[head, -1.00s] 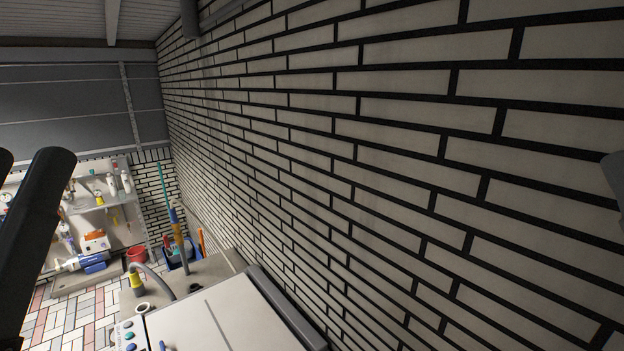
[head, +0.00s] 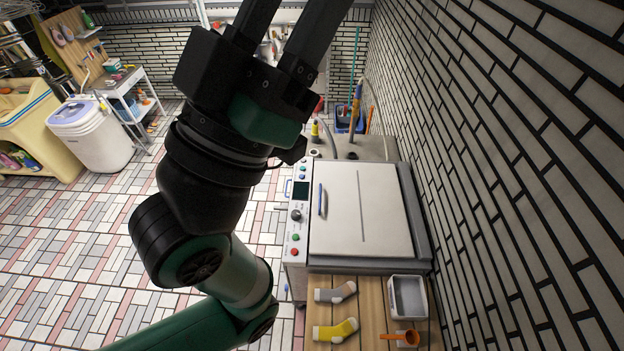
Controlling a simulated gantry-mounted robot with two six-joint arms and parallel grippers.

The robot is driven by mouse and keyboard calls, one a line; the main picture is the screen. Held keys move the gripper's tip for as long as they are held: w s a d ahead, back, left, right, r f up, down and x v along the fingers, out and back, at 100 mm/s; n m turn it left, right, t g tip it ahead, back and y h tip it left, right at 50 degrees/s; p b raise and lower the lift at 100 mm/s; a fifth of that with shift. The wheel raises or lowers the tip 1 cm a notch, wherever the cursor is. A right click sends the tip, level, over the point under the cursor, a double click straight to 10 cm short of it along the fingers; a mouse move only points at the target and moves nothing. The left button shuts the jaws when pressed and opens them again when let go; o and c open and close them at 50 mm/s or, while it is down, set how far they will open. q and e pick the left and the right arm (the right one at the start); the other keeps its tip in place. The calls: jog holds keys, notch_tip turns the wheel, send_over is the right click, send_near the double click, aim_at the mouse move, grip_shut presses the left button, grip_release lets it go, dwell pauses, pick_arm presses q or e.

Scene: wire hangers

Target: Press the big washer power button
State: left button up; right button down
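The big washer (head: 385,215) is a wide white machine with a lid and blue handle, against the brick wall. Its control panel (head: 297,215) on the left side has a dark screen, a black knob, and green (head: 295,237) and red (head: 293,251) buttons. No label is readable, so I cannot tell which is the power button. My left gripper (head: 287,25) is in front of the camera at the top, its fingers apart, their tips cut off by the frame edge. It is not seen touching the washer. My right gripper is not in view.
A small washer (head: 95,135) and cart stand at left. The tiled floor (head: 60,260) is open.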

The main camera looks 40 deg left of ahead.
pick_arm(q)
grip_shut()
dwell(0.3)
dwell(1.6)
